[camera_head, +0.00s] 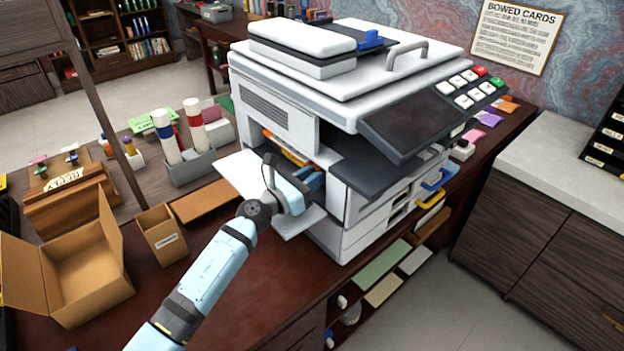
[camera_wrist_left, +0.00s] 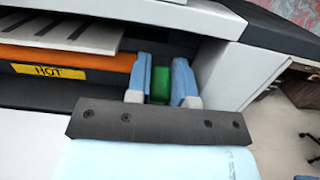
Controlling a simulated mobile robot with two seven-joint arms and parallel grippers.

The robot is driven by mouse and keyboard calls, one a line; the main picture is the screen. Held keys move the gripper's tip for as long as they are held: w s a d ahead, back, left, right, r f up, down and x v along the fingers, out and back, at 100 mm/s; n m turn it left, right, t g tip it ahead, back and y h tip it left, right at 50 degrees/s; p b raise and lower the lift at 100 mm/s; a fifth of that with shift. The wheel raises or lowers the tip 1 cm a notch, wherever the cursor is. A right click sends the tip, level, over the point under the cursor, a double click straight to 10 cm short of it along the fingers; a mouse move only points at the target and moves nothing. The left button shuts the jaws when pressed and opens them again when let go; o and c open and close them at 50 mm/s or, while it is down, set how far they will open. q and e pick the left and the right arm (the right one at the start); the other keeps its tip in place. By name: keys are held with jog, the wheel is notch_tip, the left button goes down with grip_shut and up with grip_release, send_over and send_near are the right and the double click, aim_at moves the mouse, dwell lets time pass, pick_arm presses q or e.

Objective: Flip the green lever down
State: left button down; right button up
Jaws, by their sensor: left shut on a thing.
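The green lever (camera_wrist_left: 160,85) shows in the wrist view as a short green block inside the opened side of the white copier (camera_head: 282,103). My left gripper (camera_wrist_left: 160,80) has its two blue fingers on either side of the lever and is shut on it. In the head view my left gripper (camera_head: 308,183) reaches into the copier's side opening, and the lever is hidden there. How far the lever is tilted is hard to tell. My right gripper is in neither view.
A yellow HOT label (camera_wrist_left: 48,72) sits below an orange bar (camera_wrist_left: 75,60) left of the fingers. The copier's white wall (camera_wrist_left: 220,75) is close on the right. An open cardboard box (camera_head: 85,285) and a small brown bin (camera_head: 162,235) stand left of my arm.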

pick_arm(q)
jog(key=c, duration=1)
grip_release()
jog(key=b+v, duration=0.1)
jog(key=v, duration=1.3)
jog(key=shift+b, duration=0.35)
